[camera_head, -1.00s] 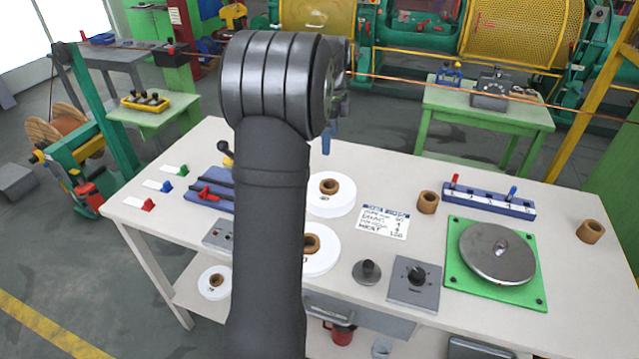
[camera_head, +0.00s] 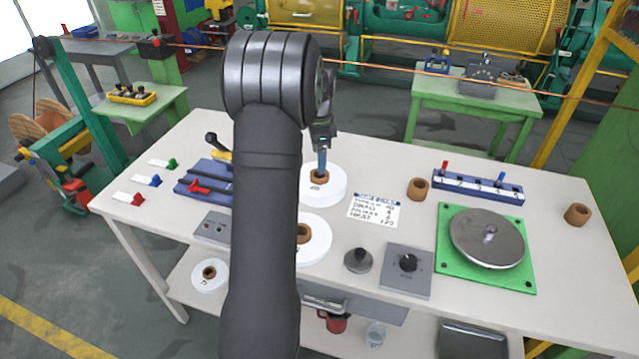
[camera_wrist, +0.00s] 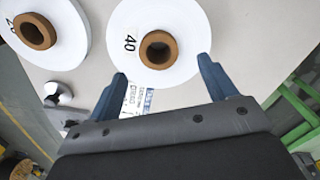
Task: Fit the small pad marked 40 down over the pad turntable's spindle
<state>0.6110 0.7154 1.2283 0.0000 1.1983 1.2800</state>
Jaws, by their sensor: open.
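The pad marked 40 is a white disc (camera_wrist: 185,25) with a brown core ring, lying flat on the bench; in the head view it is the rear white disc (camera_head: 335,190). My gripper (camera_head: 321,168) is above its core in the head view. In the wrist view my gripper (camera_wrist: 163,72) has its two blue fingers spread apart, empty, with the tips at the near edge of the pad. The pad turntable (camera_head: 460,252) is a round metal plate on a green base at the bench's right, with a small spindle (camera_head: 490,233) standing up at its middle.
A second white pad (camera_head: 318,245) lies in front, partly hidden by my arm. A written card (camera_head: 374,210), a knob box (camera_head: 406,270), a small weighted knob (camera_head: 358,261), a brown ring (camera_head: 418,188) and a blue rack (camera_head: 478,187) stand between or around pad and turntable.

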